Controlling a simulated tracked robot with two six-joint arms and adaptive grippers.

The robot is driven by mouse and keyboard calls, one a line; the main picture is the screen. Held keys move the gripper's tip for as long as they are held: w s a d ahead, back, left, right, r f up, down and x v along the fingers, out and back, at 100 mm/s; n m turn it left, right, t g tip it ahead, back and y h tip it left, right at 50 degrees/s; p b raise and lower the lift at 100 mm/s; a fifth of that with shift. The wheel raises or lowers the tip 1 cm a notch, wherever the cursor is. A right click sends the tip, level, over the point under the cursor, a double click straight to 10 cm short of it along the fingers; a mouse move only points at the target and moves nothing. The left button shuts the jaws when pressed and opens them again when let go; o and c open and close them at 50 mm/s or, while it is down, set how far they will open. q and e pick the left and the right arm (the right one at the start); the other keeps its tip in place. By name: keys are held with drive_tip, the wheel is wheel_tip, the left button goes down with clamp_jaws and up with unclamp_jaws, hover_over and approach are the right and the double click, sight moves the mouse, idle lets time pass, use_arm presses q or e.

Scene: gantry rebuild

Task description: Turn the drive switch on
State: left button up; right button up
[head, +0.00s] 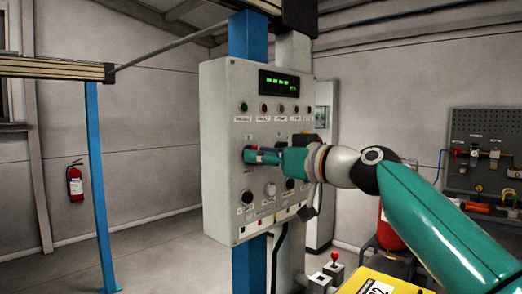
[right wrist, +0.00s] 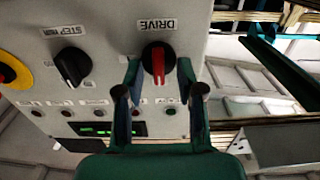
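The drive switch (right wrist: 158,60) is a round black knob with a red pointer bar, under a DRIVE label in the right wrist view. The red bar stands upright in that picture. My right gripper (right wrist: 160,78) is open, with one finger on each side of the knob. I cannot tell whether the fingers touch it. In the head view my right gripper (head: 256,156) reaches the front of the grey control panel (head: 220,110) and hides the switch. My left gripper is out of view.
A black step mode knob (right wrist: 72,63) and a yellow-ringed button (right wrist: 12,73) sit beside the drive switch. The panel has a green lit display (head: 279,83) and several small lamps. A blue post (head: 248,38) stands behind it. A pegboard (head: 485,135) hangs right.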

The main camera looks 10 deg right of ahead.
drive_tip(key=shift+c, duration=0.3)
clamp_jaws()
drive_tip(key=shift+a, duration=0.1)
drive_tip(key=shift+w+f, duration=0.1)
drive_tip(key=shift+m, duration=0.4)
drive_tip(key=shift+w+d+f+m+p, duration=0.15)
drive_tip(key=shift+m+p, duration=0.65)
drive_tip(key=shift+m, duration=2.05)
drive_tip(key=shift+s+f+m+p, duration=0.1)
drive_tip(key=shift+m+p, duration=0.65)
drive_tip(key=shift+m, duration=2.15)
drive_tip(key=shift+w+d+f+m+p, duration=0.15)
drive_tip(key=shift+m+p, duration=0.65)
drive_tip(key=shift+m, duration=2.05)
drive_tip(key=shift+a, duration=0.15)
